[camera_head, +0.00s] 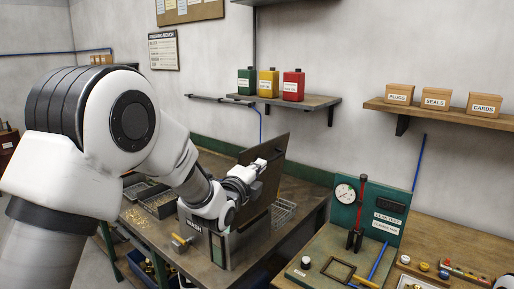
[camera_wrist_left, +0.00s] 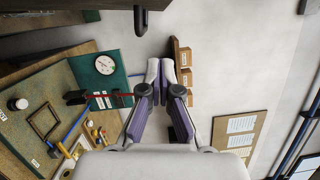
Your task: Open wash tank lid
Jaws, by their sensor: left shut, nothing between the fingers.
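The wash tank (camera_head: 240,246) is a grey metal box with a WASH label on the workbench. Its dark lid (camera_head: 272,152) stands raised, steeply tilted above the tank. My left gripper (camera_head: 259,165) is at the front face of the lid, shut with nothing held; whether it touches the lid is unclear. In the left wrist view the left gripper (camera_wrist_left: 166,80) has its fingers together. My right gripper is not in view.
A green leak-test panel (camera_head: 375,208) with a gauge stands on the bench right of the tank. A wire basket (camera_head: 283,212) is beside the tank, and a tray of brass bits (camera_head: 160,203) lies left. Wall shelves hold bottles (camera_head: 268,83) and boxes (camera_head: 436,99).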

